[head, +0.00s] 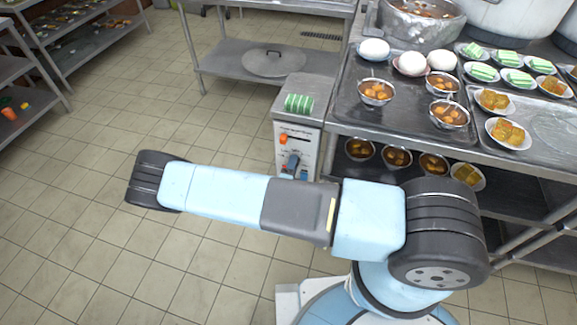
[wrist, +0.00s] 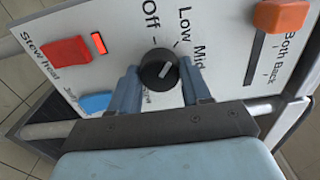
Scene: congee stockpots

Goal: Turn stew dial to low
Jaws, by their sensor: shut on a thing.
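The stew dial (wrist: 158,70) is a round black knob with a white pointer line, on a pale control panel in the wrist view. The line slants up and to the right, toward the side with the "Low" and "Mid" labels; I cannot tell exactly which mark it meets. "Off" is printed above the knob, a little to the left. My gripper (wrist: 160,83) has its two blue fingers on either side of the dial, shut on it. In the head view the control box (head: 281,157) stands at the counter's left end, and my arm hides its lower part.
A red switch (wrist: 66,52) labelled "Stew heat" and a blue one (wrist: 96,102) sit left of the dial. An orange slider (wrist: 281,16) is to the right. A green striped block (head: 299,104) lies on the box. Bowls and plates fill the counter tray (head: 345,110). The floor at left is clear.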

